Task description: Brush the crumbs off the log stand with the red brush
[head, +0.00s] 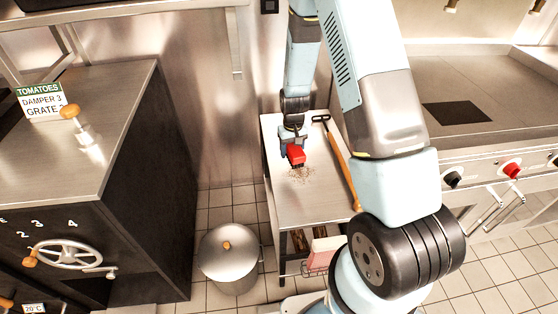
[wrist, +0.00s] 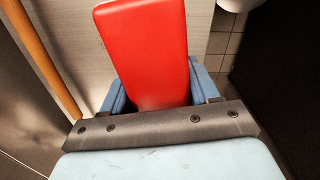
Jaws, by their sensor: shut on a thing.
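The red brush (head: 296,155) is in my gripper (head: 291,137), which is shut on it above the log stand. In the wrist view the red brush (wrist: 152,50) fills the middle, between the blue fingers of my gripper (wrist: 160,95). The log stand (head: 300,200) is a light metal-topped table in the middle of the head view. The crumbs (head: 301,175) lie in a small brown scatter on its top, just in front of the brush. I cannot tell whether the brush touches the top. The crumbs are not visible in the wrist view.
A long wooden-handled tool (head: 342,168) lies along the right of the stand's top. A lidded metal pot (head: 229,252) stands on the floor at left. A dark oven block (head: 150,170) rises farther left. A counter with red and black knobs (head: 512,170) is at right.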

